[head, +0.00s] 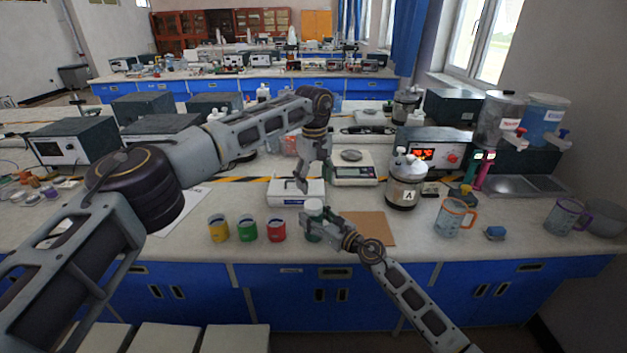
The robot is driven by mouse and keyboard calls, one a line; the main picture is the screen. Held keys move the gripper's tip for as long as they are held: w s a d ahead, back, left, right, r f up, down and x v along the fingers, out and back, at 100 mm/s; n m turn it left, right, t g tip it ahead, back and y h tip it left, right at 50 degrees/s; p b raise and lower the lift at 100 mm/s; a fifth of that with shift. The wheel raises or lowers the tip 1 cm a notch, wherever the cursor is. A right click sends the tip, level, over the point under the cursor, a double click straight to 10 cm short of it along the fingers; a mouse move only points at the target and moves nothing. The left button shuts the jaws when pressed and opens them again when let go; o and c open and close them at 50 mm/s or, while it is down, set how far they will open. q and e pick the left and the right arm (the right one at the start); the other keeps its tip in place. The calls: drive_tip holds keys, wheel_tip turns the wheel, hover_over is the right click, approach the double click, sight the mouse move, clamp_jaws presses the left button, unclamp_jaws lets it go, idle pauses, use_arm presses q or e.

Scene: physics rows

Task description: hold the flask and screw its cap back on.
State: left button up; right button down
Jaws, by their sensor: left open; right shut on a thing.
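A small dark green flask (312,236) stands near the front of the bench, partly hidden by my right gripper. My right gripper (320,226) comes from the lower right and is shut on the flask's side. A pale, wide round piece (314,205) that looks like the cap sits at the flask's top; I cannot tell whether it is threaded on or only resting. My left gripper (303,184) points down, open, just above and slightly left of the cap, apart from it. Nothing shows between its fingers.
Yellow (219,229), green (247,230) and red (276,230) cups stand left of the flask. A brown board (375,228) lies to its right. Behind are a white device (283,192) and a scale (354,174). A bottle marked A (405,186) and an orange-handled beaker (453,218) stand further right.

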use_arm(q)
drive_tip(key=n, duration=0.8)
drive_tip(key=shift+r+n, duration=0.1)
drive_tip(key=shift+n, duration=0.3)
drive_tip(key=n, duration=0.4)
drive_tip(key=shift+s+a, duration=0.1)
drive_tip(key=n, duration=0.4)
drive_tip(key=shift+n, duration=0.3)
drive_tip(key=n, duration=0.8)
drive_tip(key=shift+a+n, duration=0.1)
drive_tip(key=shift+n, duration=0.3)
drive_tip(key=n, duration=0.3)
drive_tip(key=shift+s+n, duration=0.1)
drive_tip(key=shift+n, duration=0.3)
drive_tip(key=n, duration=0.4)
